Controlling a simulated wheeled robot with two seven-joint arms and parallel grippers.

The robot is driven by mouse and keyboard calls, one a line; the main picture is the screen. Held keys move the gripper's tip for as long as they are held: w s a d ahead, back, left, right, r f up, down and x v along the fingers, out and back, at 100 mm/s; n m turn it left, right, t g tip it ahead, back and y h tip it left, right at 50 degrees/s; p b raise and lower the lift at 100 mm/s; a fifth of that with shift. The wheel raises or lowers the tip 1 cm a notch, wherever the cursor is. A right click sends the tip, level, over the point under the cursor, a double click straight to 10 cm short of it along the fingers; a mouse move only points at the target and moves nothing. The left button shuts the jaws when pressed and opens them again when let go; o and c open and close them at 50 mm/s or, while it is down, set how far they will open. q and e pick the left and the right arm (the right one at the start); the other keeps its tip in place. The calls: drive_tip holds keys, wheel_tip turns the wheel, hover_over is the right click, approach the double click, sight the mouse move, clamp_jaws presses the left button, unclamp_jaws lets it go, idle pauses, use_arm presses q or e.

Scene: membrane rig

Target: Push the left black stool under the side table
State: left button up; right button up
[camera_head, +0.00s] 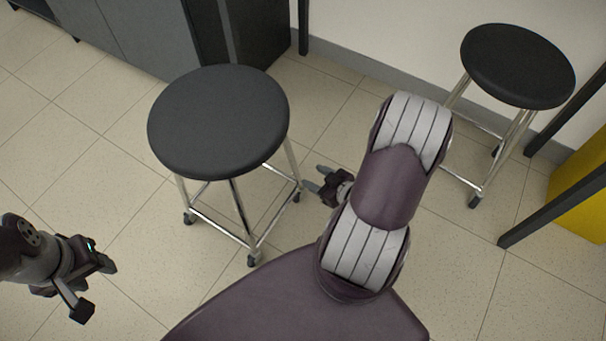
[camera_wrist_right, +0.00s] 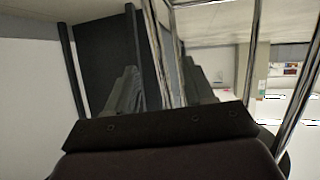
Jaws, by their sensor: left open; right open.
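The left black stool (camera_head: 218,120) stands upright left of centre in the head view, with a round black seat, chrome legs and small black feet. Its chrome legs also show close up in the right wrist view (camera_wrist_right: 155,50). My right gripper (camera_head: 316,179) is open, low beside the stool's right legs; contact cannot be told. My left gripper (camera_head: 97,288) is open and empty at lower left, apart from the stool. Dark legs, perhaps of the side table, show at the top (camera_head: 303,25) and at the right (camera_head: 550,210); no tabletop is clearly visible.
A second black stool (camera_head: 517,65) stands by the wall at the upper right. A dark grey cabinet (camera_head: 235,30) stands behind the left stool. A yellow object (camera_head: 582,195) is at the right edge. Tiled floor (camera_head: 70,150) is clear on the left.

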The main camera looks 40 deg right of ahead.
sight(295, 162)
drive_tip(key=shift+w+d+r+t, duration=0.2)
drive_tip(key=shift+r+t, duration=0.1)
drive_tip(key=shift+r, duration=0.25)
drive_tip(key=b+x, duration=0.6)
drive_tip(key=x, duration=0.5)
drive_tip(key=shift+w+a+f, duration=0.15)
drive_tip(key=shift+w+f, duration=0.1)
drive_tip(key=shift+f, duration=0.05)
drive_tip(key=shift+w, duration=0.5)
clamp_jaws()
